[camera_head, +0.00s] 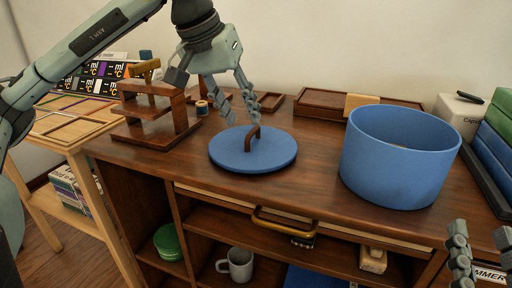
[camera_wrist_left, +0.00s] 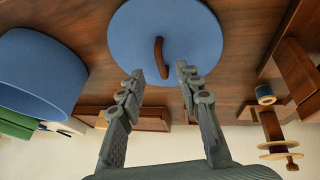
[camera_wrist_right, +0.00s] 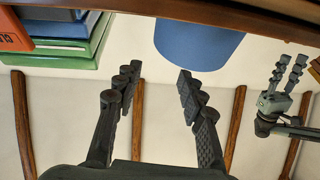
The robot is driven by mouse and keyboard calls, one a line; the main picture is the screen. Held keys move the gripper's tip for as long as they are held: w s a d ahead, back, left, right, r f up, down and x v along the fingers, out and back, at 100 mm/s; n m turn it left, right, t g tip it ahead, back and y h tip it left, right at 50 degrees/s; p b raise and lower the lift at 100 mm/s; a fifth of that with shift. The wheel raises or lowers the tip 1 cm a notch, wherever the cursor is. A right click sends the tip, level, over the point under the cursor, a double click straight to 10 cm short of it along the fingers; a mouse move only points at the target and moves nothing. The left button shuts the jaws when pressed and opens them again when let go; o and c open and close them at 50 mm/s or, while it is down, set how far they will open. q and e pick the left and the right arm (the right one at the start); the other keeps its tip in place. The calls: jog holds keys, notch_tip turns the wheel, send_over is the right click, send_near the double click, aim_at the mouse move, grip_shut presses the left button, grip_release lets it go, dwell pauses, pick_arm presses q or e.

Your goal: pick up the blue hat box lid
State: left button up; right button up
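The blue hat box lid (camera_head: 230,154) lies flat on the wooden dresser top. It has a brown arched handle (camera_head: 252,138) at its middle. My left gripper (camera_head: 242,114) is open above the lid, its fingers pointing down near the handle. In the left wrist view the lid (camera_wrist_left: 195,28) and its handle (camera_wrist_left: 160,58) show just beyond and between the open fingertips (camera_wrist_left: 160,76); I see no contact. The open blue hat box (camera_head: 392,165) stands to the right of the lid. My right gripper (camera_head: 480,245) is open and empty at the lower right, near the dresser's front edge.
A brown wooden stand (camera_head: 155,112) is left of the lid, with a thread spool (camera_head: 202,108) beside it. A flat wooden case (camera_head: 322,103) lies behind. Green and blue boxes (camera_head: 490,150) are at the right. The dresser top before the lid is clear.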

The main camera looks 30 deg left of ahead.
aim_at(253, 140)
pick_arm(q)
jog(key=x, duration=0.5)
jog(key=shift+f+b, duration=0.1)
jog(key=shift+b, duration=0.25)
jog(key=shift+s, duration=0.1)
pick_arm(e)
jog(key=shift+s+d+r+t, duration=0.15)
jog(key=shift+r+t, duration=0.3)
jog(key=shift+s+d+r+t, duration=0.1)
jog(key=shift+r+t, duration=0.35)
pick_arm(q)
jog(key=shift+c, duration=0.5)
grip_shut()
